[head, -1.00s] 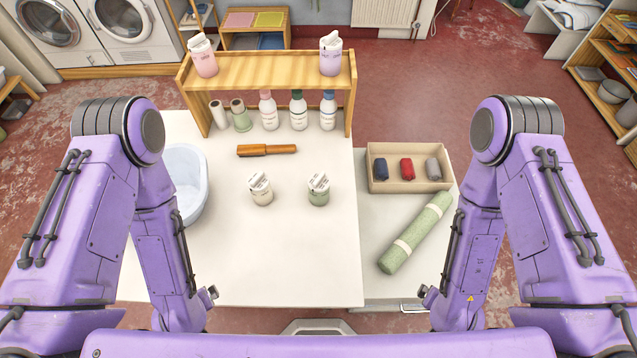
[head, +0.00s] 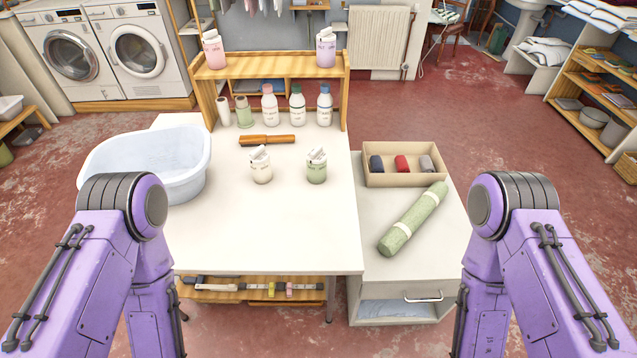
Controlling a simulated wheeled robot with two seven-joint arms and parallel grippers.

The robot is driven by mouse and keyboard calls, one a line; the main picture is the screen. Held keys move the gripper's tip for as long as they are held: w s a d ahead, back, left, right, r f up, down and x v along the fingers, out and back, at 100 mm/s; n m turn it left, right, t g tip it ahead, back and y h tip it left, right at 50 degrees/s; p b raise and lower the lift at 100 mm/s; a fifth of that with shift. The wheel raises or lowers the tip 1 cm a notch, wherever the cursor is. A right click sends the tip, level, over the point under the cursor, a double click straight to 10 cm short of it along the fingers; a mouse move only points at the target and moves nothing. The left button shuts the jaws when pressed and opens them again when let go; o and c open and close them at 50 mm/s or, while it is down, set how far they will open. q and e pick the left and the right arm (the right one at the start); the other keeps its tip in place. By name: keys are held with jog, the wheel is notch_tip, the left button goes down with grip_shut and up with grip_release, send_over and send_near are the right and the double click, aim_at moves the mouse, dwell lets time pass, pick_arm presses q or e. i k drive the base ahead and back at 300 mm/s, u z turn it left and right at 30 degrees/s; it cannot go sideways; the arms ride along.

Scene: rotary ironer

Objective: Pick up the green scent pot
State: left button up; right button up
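The green scent pot (head: 316,168) stands upright on the white table, right of the middle, with pale sticks or a tag at its top. A similar cream pot (head: 261,167) stands to its left, with a clear gap between them. Both of my arms come in from the lower corners and hang down at the sides, in front of the table. Neither gripper shows in the head view; both are below the picture. Nothing touches the green pot.
A wooden shelf (head: 268,66) at the table's back carries a pink pot (head: 213,50) and a purple pot (head: 325,50), with several bottles below. A brush (head: 267,140) lies behind the pots. A basin (head: 150,160) is left; a box (head: 404,180) and green roll (head: 413,220) are right.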

aim_at(316, 173)
jog(key=k, duration=0.65)
jog(key=z, duration=1.8)
jog(key=i, duration=1.1)
jog(key=u, duration=2.45)
jog(key=i, duration=0.5)
jog(key=z, duration=0.05)
